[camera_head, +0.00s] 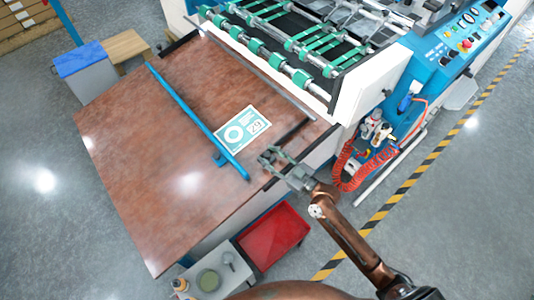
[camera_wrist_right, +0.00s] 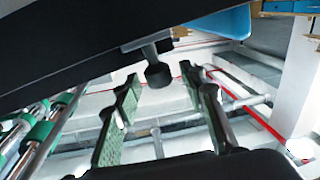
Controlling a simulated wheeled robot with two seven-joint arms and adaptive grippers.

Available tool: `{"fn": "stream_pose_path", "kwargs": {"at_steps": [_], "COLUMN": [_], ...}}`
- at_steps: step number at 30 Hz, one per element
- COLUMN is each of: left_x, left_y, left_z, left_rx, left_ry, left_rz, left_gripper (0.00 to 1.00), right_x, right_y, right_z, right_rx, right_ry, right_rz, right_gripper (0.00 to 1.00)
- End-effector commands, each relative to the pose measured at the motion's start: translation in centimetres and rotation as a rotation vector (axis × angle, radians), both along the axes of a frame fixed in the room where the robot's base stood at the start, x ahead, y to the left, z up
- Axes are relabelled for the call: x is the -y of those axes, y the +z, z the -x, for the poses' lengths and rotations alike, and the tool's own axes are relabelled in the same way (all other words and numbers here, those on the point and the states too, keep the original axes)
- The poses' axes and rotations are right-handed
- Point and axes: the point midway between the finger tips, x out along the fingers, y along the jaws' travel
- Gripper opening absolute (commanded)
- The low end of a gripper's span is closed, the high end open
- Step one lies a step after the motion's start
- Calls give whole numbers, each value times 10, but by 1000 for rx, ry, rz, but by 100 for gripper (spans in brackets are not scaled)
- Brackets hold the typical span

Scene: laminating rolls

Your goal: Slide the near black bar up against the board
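The near black bar (camera_head: 294,132) lies along the right edge of the brown table, beside the machine. In the right wrist view a large black bar (camera_wrist_right: 90,50) crosses the top, with a dark round knob (camera_wrist_right: 158,75) hanging below it. A flat green and white printed board (camera_head: 242,130) lies on the table, between the blue bar and the black bar. My right gripper (camera_head: 270,157) is at the near end of the black bar. Its green-padded fingers (camera_wrist_right: 165,105) are apart, with the knob between or just beyond them; contact cannot be told. My left gripper is out of view.
A long blue bar (camera_head: 197,122) lies across the brown table (camera_head: 130,150). The machine with green rollers (camera_head: 300,78) stands behind the table's far right edge. A red bin (camera_head: 272,236) is below the near edge. The table's left part is clear.

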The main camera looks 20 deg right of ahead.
Motion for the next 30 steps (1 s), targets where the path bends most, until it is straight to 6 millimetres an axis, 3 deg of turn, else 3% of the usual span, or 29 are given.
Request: {"fn": "stream_pose_path", "kwargs": {"at_steps": [12,30], "left_x": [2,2], "left_y": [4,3], "left_z": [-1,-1], "left_rx": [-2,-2], "left_ry": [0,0], "left_rz": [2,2], "left_gripper": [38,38], "right_x": [-4,-4], "right_y": [0,0], "right_z": [-9,-8], "right_rx": [0,0], "right_ry": [-1,-1], "right_rz": [1,1], "right_gripper": [38,0]}}
